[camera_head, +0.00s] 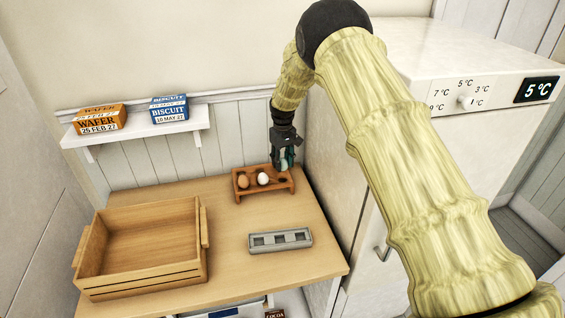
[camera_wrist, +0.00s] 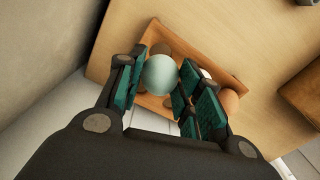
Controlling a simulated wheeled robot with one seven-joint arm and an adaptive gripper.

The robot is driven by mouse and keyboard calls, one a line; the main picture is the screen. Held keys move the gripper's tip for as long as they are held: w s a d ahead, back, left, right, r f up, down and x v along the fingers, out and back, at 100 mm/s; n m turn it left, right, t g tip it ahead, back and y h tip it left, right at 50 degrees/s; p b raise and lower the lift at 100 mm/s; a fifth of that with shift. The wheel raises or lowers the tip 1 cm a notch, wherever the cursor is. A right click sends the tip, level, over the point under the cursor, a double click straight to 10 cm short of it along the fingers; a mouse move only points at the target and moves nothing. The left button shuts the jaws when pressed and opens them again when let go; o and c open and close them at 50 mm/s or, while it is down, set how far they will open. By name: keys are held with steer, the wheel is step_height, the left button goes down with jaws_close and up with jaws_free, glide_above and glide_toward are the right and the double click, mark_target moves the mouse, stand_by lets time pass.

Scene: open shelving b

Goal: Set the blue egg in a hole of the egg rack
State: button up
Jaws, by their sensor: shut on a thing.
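My gripper (camera_head: 284,158) is shut on the blue egg (camera_wrist: 160,75), which is pale blue-green and sits between the teal finger pads in the wrist view. In the head view the egg is a small patch (camera_head: 284,166), mostly covered by the fingers. The egg rack (camera_head: 263,193) is a brown wooden stand at the back right of the table. The egg is over its right end. I cannot tell whether it touches a hole. A brown egg (camera_head: 243,180) and a white egg (camera_head: 263,179) sit in the rack, left of my gripper.
A grey block with square openings (camera_head: 280,247) lies in front of the rack. A large empty wooden crate (camera_head: 150,276) stands at the left. A wall shelf (camera_head: 140,133) holds a wafer box (camera_head: 101,119) and a biscuit box (camera_head: 169,109). A tall white appliance (camera_head: 345,150) stands close at the right.

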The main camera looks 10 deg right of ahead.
steer(key=shift+f, duration=0.15)
stand_by(0.5)
steer(key=shift+f, duration=0.2)
steer(key=shift+f+b, duration=1)
steer(key=shift+f, duration=1.3)
stand_by(2.3)
steer(key=o, duration=0.8)
steer(key=shift+c, duration=0.2)
steer(key=shift+r, duration=0.1)
